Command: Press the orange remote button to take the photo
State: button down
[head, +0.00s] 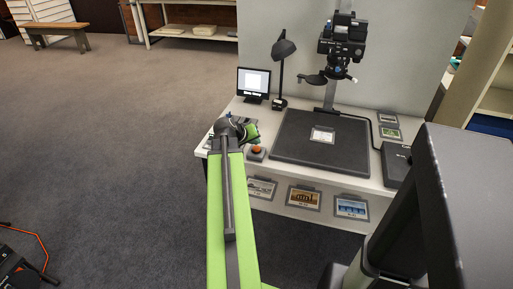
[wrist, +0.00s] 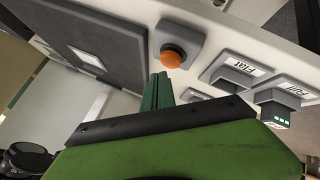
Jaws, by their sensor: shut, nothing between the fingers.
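The orange remote button (head: 257,149) sits on a small grey base at the front left of the white desk, beside the dark copy board. In the wrist view the orange button (wrist: 173,56) is just ahead of my gripper's fingertips. My gripper (wrist: 160,76) is shut and empty, with its green fingers pointing at the button. A small gap seems to show between the tips and the button; I cannot tell whether they touch. In the head view my gripper (head: 252,133) is partly hidden by my arm, just behind and left of the button. The camera (head: 342,42) hangs on a column above the board.
The dark copy board (head: 290,147) holds a small print (head: 322,134). A monitor (head: 254,83) and a black lamp (head: 283,62) stand at the back left. Grey blocks labelled Flat (wrist: 237,70) and Full (wrist: 283,95) lie near the button. A dark box (head: 398,165) is at the right.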

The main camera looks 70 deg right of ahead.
aim_at(255, 149)
jog(key=shift+r+p, duration=2.6)
jog(key=shift+f, duration=0.1)
